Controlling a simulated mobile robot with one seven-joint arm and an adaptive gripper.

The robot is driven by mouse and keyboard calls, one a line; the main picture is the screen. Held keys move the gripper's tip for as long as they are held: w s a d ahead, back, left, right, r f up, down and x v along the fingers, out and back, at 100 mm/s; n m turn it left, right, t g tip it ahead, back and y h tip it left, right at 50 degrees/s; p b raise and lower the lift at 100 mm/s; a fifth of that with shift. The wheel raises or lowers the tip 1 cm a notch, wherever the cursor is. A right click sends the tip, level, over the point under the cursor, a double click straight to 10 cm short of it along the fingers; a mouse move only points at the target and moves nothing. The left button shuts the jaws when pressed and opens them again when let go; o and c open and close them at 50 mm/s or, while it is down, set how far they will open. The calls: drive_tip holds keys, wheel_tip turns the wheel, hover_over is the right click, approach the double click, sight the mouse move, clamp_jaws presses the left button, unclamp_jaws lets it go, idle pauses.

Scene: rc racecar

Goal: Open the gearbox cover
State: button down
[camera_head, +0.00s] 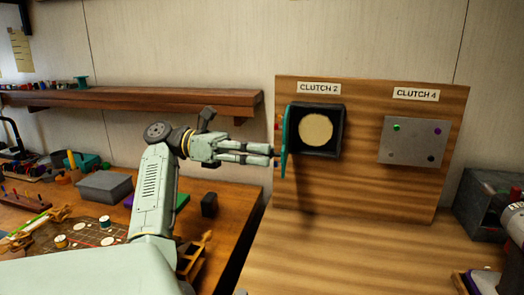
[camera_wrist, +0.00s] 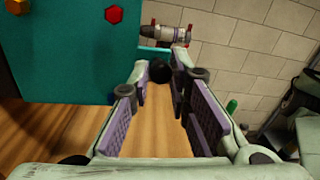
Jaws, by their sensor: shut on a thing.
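The teal gearbox cover (camera_head: 289,135) stands swung out at the left side of the black box (camera_head: 339,143) under the CLUTCH 2 label. It is seen nearly edge-on. The box is open and shows a round beige disc (camera_head: 316,128). My gripper (camera_head: 271,153) is at the cover's outer edge, left of the box.
A metal plate (camera_head: 412,142) under the CLUTCH 4 label is on the same wooden board (camera_head: 370,200). A wall shelf (camera_head: 140,100) and a cluttered bench (camera_head: 225,195) lie to the left. A dark bin (camera_head: 485,205) stands at right. The wooden surface before the board is mostly clear.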

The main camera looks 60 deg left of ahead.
drive_tip(key=shift+v, duration=0.85)
drive_tip(key=c, duration=1.5)
unclamp_jaws()
drive_tip(key=shift+w+d, duration=0.1)
drive_tip(key=shift+w, duration=0.05)
